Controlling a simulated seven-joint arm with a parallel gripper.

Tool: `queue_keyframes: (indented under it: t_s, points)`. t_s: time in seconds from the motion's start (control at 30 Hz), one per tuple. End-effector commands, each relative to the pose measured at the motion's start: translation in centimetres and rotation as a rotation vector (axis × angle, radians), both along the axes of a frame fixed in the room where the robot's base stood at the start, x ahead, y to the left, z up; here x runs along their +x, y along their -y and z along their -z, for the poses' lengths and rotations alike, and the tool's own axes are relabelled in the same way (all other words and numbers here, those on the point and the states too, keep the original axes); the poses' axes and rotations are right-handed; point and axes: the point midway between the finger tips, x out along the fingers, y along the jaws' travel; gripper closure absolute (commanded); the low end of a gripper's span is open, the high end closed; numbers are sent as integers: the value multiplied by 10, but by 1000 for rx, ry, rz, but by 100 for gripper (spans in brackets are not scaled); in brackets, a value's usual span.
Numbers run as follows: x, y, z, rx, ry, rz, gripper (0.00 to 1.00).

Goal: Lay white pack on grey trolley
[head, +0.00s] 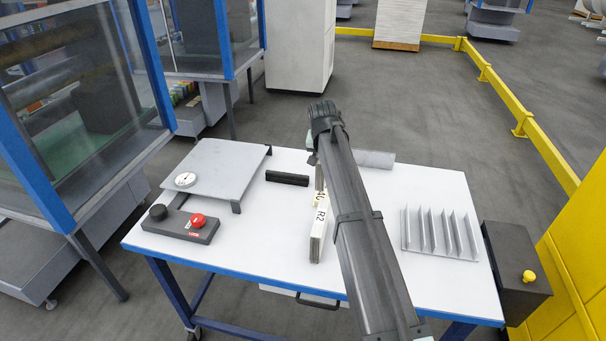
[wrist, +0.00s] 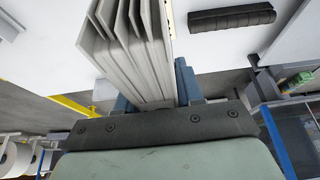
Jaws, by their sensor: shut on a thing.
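The white pack (head: 319,232) stands on edge over the white table, with dark lettering on its face. Part of it is hidden behind my arm in the head view. In the wrist view the pack (wrist: 135,40) shows as several pale layers between the bluish fingers of my gripper (wrist: 154,86), which is shut on it. I cannot tell whether its lower edge touches the table. My fingertips are hidden in the head view. A grey flat-topped stand (head: 216,165) is on the table's left; I cannot tell whether this is the grey trolley.
The bar also shows in the wrist view (wrist: 231,18). The stand's top is mostly bare.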

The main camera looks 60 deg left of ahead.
Motion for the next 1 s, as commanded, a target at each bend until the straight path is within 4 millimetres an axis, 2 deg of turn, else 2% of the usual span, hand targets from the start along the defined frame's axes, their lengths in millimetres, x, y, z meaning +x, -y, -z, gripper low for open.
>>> queue_keyframes:
  t_s: [0.03,0.2,0.3,0.43,0.63,1.0]
  points:
    - [24,-11,0,-1,1,6,100]
    - [88,-23,6,-4,-3,13,100]
    - [120,-27,9,-6,-4,17,100]
    - [151,-29,12,-7,-4,20,100]
    - [174,-30,14,-6,-6,23,100]
    - [177,-30,15,-7,-5,22,100]
